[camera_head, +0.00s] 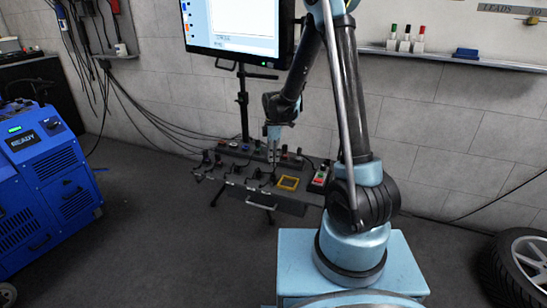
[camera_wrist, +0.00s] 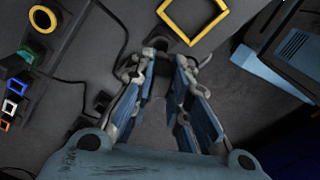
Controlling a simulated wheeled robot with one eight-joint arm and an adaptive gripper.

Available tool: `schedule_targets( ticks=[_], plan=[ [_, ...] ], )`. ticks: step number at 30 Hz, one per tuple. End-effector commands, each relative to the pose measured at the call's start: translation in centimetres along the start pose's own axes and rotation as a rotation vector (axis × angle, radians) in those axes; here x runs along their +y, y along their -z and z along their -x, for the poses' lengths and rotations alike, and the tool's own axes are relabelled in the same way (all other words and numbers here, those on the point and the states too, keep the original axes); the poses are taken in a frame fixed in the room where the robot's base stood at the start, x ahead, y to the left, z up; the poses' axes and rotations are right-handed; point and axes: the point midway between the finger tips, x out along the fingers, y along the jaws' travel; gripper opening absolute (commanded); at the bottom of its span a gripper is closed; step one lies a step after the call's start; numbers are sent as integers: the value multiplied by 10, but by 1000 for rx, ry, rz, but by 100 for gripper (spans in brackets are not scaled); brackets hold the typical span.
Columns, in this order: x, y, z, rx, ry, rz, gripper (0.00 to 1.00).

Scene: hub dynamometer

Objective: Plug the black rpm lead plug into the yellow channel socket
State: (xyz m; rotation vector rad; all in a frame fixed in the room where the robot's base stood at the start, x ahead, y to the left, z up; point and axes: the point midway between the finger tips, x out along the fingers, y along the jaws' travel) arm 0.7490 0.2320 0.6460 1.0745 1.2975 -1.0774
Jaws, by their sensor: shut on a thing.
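My gripper (camera_head: 273,150) is low over the dark bench unit (camera_head: 289,205) in the head view. In the wrist view its blue-padded fingers (camera_wrist: 168,62) are closed around a dark thing, apparently a black plug (camera_wrist: 173,42), mostly hidden by the fingertips. I cannot read which lead it is. A yellow-ringed round socket (camera_wrist: 42,19) shows at the upper left of the wrist view, well apart from my fingertips. A square yellow frame (camera_wrist: 193,40) lies on the unit's top just beyond the fingertips; it also shows in the head view (camera_head: 288,183).
Orange, white and blue sockets (camera_wrist: 14,87) line the wrist view's left edge. Dark plugs (camera_wrist: 103,100) and loose black cables lie beside my gripper. A box with red and green parts (camera_head: 320,178) stands right of the yellow frame. A monitor (camera_head: 233,25) rises behind.

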Motion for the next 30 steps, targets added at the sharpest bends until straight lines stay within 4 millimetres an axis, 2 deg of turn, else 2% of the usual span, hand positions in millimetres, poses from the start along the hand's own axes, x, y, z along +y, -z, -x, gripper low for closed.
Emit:
schedule_targets(
  ticks=[11,30],
  plan=[
    [1,-1,0,0,0,0,0],
    [27,-16,0,0,0,-1,0]
  ],
)
